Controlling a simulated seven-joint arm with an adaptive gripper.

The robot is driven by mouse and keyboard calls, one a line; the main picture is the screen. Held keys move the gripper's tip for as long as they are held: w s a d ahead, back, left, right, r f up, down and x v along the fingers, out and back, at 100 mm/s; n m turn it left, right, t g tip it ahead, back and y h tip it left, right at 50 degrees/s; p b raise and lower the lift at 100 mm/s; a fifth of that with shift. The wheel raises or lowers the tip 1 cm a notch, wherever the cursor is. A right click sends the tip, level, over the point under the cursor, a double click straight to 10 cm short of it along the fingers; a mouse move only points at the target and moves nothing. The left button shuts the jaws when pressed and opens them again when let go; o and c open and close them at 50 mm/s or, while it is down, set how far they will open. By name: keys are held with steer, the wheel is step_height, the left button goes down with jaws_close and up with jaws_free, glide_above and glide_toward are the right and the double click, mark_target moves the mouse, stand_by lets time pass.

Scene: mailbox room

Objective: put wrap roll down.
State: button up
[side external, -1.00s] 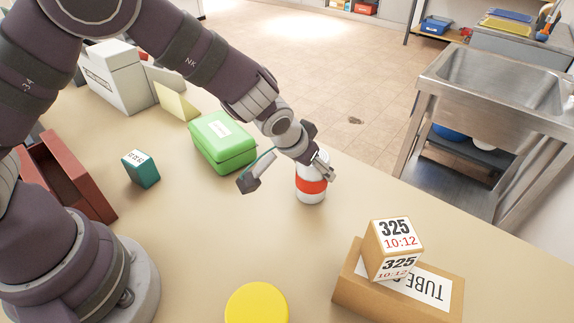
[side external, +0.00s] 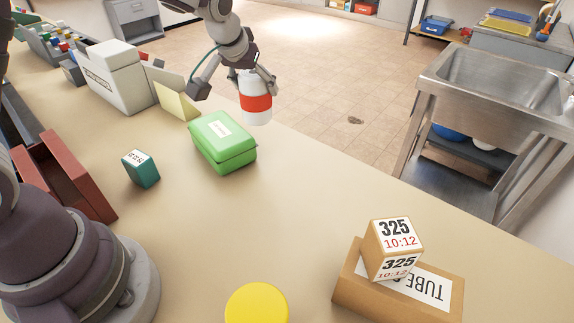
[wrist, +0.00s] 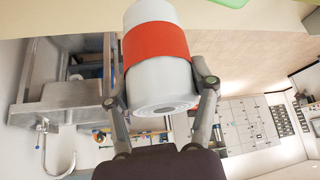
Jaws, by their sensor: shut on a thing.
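The wrap roll is a white cylinder with a red band (side external: 256,103), held up in the side external view beyond the green box. It also shows large in the wrist view (wrist: 156,45), with its round end and centre hole facing the camera. My gripper (side external: 238,86) is shut on it, one finger on each side in the wrist view (wrist: 160,88). The roll is raised and appears against the floor past the table's far edge. Whether it is over the tabletop is hard to tell.
A green box (side external: 223,143) lies just below the roll on the tan table (side external: 235,220). A teal block (side external: 141,168), red tray (side external: 70,172) and white box (side external: 118,78) are to its left. A cube (side external: 394,249) sits on a carton (side external: 350,290). The middle is clear.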

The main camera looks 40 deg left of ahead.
steer(key=s+a+n+g+y, duration=0.15)
steer(key=s+a+n, duration=0.3)
steer(key=a, duration=0.75)
steer(key=s+a+n+g+y, duration=0.1)
steer(key=s+a+n+y, duration=0.15)
steer(key=s+a, duration=0.6)
steer(key=shift+n+h, duration=0.3)
steer(key=shift+n, duration=0.1)
steer(key=x, duration=0.3)
steer(key=s+x, duration=0.1)
steer(key=x, duration=0.2)
steer(key=d+f+x, duration=0.1)
steer(key=x, duration=0.2)
steer(key=shift+s+a+f, duration=0.1)
steer(key=shift+s+f, duration=0.05)
steer(key=shift+f, duration=0.5)
steer(key=shift+f, duration=0.15)
steer(key=o, duration=0.9)
steer(key=shift+o, duration=0.2)
